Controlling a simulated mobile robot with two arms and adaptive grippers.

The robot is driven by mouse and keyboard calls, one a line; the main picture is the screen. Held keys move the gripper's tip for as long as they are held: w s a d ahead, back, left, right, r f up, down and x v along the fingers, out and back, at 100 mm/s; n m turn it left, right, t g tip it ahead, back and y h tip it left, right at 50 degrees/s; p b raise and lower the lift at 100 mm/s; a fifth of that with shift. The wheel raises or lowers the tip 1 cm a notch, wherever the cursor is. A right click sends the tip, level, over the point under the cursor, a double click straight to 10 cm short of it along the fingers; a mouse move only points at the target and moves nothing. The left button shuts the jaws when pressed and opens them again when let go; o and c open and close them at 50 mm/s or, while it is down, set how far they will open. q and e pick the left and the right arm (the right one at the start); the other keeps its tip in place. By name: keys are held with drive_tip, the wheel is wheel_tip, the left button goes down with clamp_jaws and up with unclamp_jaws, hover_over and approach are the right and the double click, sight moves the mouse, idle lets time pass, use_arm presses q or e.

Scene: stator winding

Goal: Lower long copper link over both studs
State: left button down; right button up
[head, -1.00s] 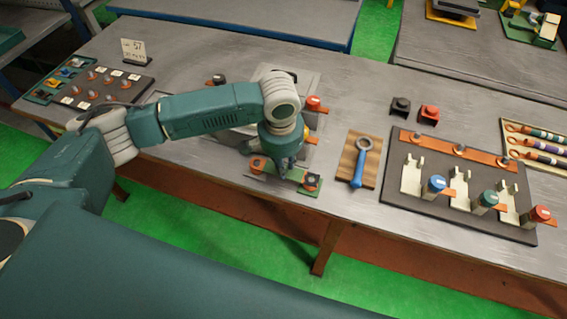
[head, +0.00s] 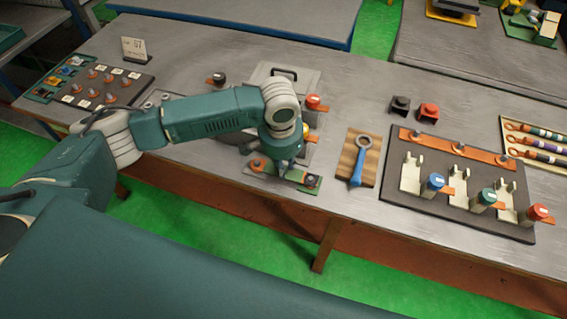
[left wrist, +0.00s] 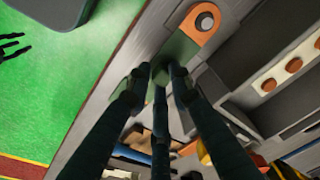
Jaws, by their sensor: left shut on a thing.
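The long copper link (left wrist: 201,21) shows in the left wrist view as an orange bar end with a green middle part. A grey round stud (left wrist: 206,21) shows in the hole of that end; I cannot tell how far down the link sits. My left gripper (head: 284,167), also in the left wrist view (left wrist: 160,75), is shut on the link's green middle. It hides much of the link.
A blue-handled ring wrench (head: 358,165) lies on a wooden block to the right. Black (head: 399,107) and red (head: 428,112) caps stand farther right, above a dark fixture board (head: 440,207). A parts board (head: 95,85) sits at the far left. The table's front edge is close.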

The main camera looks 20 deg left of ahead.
use_arm(q)
drive_tip(key=shift+f, duration=0.1)
idle(0.5)
drive_tip(key=shift+f+p, duration=0.3)
drive_tip(key=shift+p, duration=0.05)
drive_tip(key=c, duration=1.5)
unclamp_jaws()
drive_tip(key=shift+o, duration=0.2)
wheel_tip(320, 180, up, 5)
drive_tip(key=p, duration=0.6)
drive_tip(key=shift+r, duration=0.1)
drive_tip(key=shift+r+p, duration=0.95)
drive_tip(key=shift+p, duration=0.1)
drive_tip(key=shift+f, duration=0.1)
